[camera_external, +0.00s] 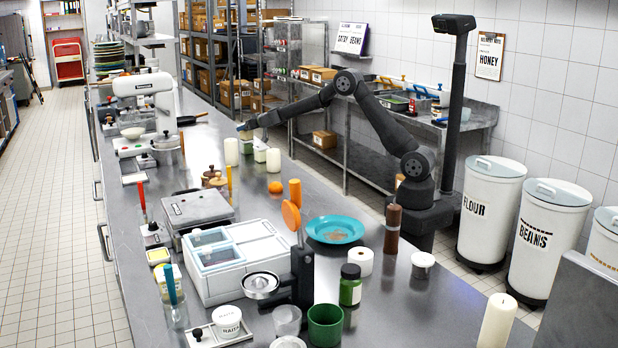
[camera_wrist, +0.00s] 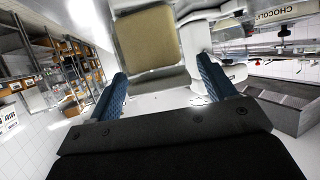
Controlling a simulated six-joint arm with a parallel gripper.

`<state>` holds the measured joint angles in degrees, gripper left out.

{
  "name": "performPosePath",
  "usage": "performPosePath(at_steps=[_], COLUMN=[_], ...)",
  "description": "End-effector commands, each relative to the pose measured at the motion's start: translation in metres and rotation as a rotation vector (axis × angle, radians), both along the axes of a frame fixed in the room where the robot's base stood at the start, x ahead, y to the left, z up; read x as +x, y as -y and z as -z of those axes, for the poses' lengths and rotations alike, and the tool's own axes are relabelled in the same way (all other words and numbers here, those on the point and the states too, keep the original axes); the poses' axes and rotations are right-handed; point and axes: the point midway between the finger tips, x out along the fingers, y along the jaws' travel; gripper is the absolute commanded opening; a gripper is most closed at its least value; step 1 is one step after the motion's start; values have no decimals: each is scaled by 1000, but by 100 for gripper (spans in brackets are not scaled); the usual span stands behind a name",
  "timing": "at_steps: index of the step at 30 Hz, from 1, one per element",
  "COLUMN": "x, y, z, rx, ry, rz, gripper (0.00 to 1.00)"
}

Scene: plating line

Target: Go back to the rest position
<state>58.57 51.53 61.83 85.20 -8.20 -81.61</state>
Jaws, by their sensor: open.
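My gripper (camera_external: 241,127) is at the end of my outstretched arm, over the metal counter (camera_external: 262,219) in the external view. In the wrist view its two blue fingers are apart (camera_wrist: 165,84), with a clear gap between them. A beige square-faced item (camera_wrist: 148,38) shows beyond the fingertips; I cannot tell what it is or how far off it is. White candles (camera_external: 231,152) stand on the counter below and near my gripper.
A white stand mixer (camera_external: 142,88) is left of my gripper. A side shelf (camera_external: 350,150) runs behind my arm. White bins (camera_external: 490,205) stand right.

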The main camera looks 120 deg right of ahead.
Motion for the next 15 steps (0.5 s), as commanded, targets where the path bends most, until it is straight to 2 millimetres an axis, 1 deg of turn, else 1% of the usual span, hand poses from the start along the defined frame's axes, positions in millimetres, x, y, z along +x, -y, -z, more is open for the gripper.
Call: performPosePath(at_steps=[1,15], x=[0,-1], y=[-1,-1], z=[-6,-32], rx=[-2,-2], ry=[1,1], rz=[0,1], gripper=[76,76])
